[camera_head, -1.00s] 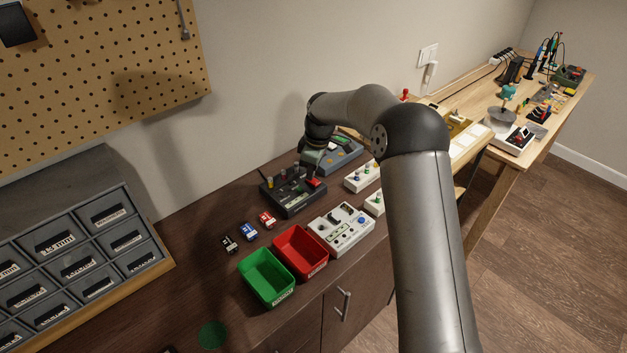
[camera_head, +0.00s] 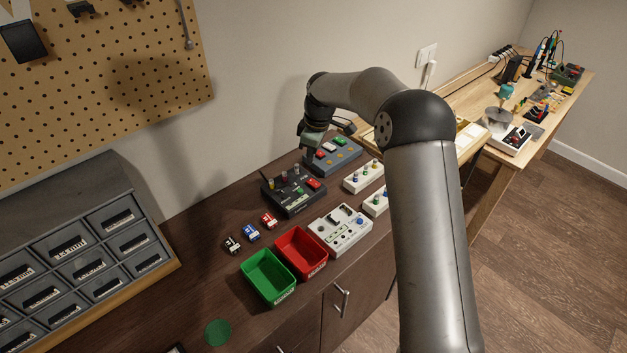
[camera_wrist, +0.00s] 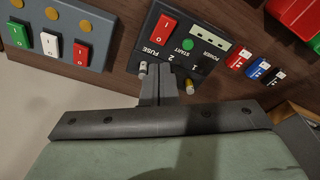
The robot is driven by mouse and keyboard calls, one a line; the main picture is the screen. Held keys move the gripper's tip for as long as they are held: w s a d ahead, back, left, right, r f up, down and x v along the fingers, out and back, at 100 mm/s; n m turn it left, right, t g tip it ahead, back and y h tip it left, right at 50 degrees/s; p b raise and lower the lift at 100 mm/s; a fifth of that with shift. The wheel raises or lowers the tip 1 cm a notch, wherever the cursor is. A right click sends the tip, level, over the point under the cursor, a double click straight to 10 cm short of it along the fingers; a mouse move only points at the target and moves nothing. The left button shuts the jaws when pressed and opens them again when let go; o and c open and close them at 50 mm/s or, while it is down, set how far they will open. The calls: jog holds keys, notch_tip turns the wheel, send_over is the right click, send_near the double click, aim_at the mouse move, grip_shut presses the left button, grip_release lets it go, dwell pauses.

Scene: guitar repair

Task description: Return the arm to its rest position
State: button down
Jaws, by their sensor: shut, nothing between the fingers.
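My gripper (camera_head: 308,150) hangs at the end of my bent arm, above the back of the dark workbench. In the wrist view its fingers (camera_wrist: 158,84) are together with nothing between them. Below and beyond the fingers in that view lies a dark control box (camera_wrist: 190,45) with a red switch, a green start button and a fuse label. The same dark box shows in the head view (camera_head: 293,190), in front of and left of my gripper. The gripper appears above the box, apart from it.
A grey-blue switch panel (camera_head: 334,157) lies right of the gripper. White panels (camera_head: 341,230), a red bin (camera_head: 300,254), a green bin (camera_head: 267,278) and small coloured switches (camera_head: 250,233) are on the bench. A drawer cabinet (camera_head: 75,255) and the wall with pegboard (camera_head: 110,80) bound the left and back.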

dwell(0.3)
jog(key=s+d+r+m+h, duration=0.1)
jog(key=s+d+r+m, duration=0.35)
jog(key=s, duration=0.45)
jog(key=s+d+r+m, duration=0.3)
jog(key=s+d, duration=0.3)
jog(key=s, duration=0.4)
jog(key=s+d+r+m+h, duration=0.1)
jog(key=s+d+r+m, duration=0.3)
jog(key=s, duration=0.5)
jog(key=s+d+f+m, duration=0.1)
jog(key=s+d, duration=0.1)
jog(key=s, duration=0.4)
jog(key=s+d+f+m, duration=0.2)
jog(key=s, duration=0.4)
jog(key=shift+s+d+f+t, duration=0.15)
jog(key=shift+s+f+t, duration=0.1)
jog(key=shift+t, duration=0.05)
